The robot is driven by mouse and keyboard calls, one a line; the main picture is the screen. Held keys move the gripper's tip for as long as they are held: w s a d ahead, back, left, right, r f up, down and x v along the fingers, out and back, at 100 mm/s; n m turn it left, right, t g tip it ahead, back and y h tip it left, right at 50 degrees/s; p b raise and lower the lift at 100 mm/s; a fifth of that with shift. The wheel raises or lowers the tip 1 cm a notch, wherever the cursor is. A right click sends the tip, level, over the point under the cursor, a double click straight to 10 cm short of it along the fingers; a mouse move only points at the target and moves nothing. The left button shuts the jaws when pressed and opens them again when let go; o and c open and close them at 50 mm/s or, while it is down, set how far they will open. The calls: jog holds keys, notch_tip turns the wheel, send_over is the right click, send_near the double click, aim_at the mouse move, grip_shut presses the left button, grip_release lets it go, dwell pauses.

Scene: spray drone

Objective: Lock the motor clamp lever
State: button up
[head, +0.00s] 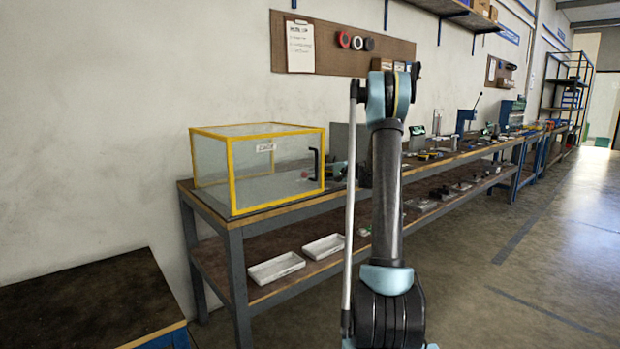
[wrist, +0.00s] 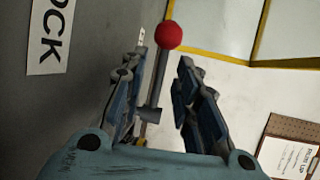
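The clamp lever (wrist: 155,88) is a thin grey rod with a red ball knob (wrist: 168,35), seen in the wrist view. My gripper (wrist: 163,75) is open, with one dark blue finger on each side of the rod. The knob sits beyond the fingertips. A gap shows between the rod and the right finger; contact with the left finger cannot be told. A white label (wrist: 51,38) reading "OCK", its start cut off, is on a grey surface at the left. The clamp's body is mostly hidden by my gripper. In the head view my arm hides the gripper.
A clear box with a yellow frame (head: 232,180) stands on the long workbench (head: 245,218), left of my arm. White trays (head: 276,268) lie on the lower shelf. A dark table (head: 95,300) is at the lower left. Floor at the right is clear.

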jog(key=shift+x, duration=1.85)
